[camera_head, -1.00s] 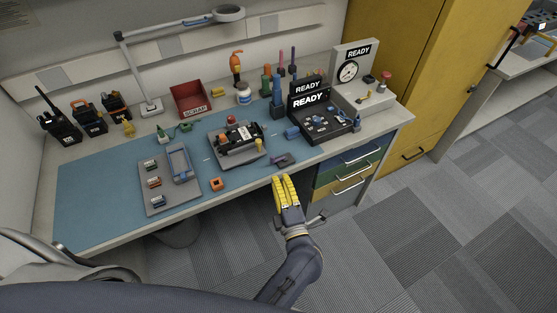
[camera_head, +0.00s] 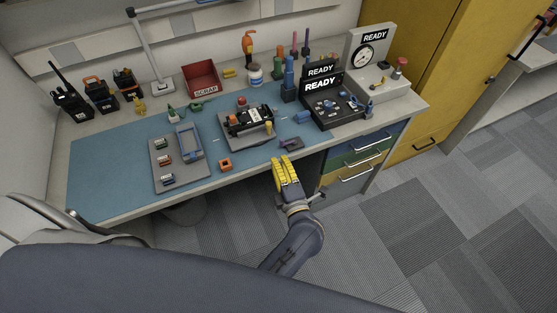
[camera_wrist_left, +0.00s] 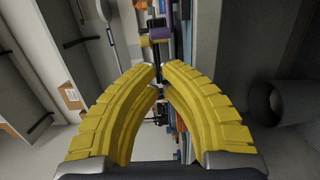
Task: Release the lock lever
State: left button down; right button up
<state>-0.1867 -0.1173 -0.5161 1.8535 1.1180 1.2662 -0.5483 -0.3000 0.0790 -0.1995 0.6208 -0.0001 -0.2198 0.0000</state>
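The lock lever cannot be made out for certain. A grey fixture (camera_head: 262,141) in the middle of the bench holds a dark radio body (camera_head: 246,121), with a red knob (camera_head: 241,101) behind and a small orange-yellow post (camera_head: 268,128) at its right. My right gripper is not in view.
A grey tray (camera_head: 178,181) with small parts, an orange block (camera_head: 225,165) and a purple-handled item (camera_head: 290,143) lie near the front edge. A black READY unit (camera_head: 323,84) stands right of the fixture. A red SCRAP bin (camera_head: 201,79) is behind. Drawers (camera_head: 352,160) are below right.

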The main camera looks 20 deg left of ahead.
pick_arm(q)
jog(key=shift+x, duration=4)
jog(key=shift+s, duration=0.1)
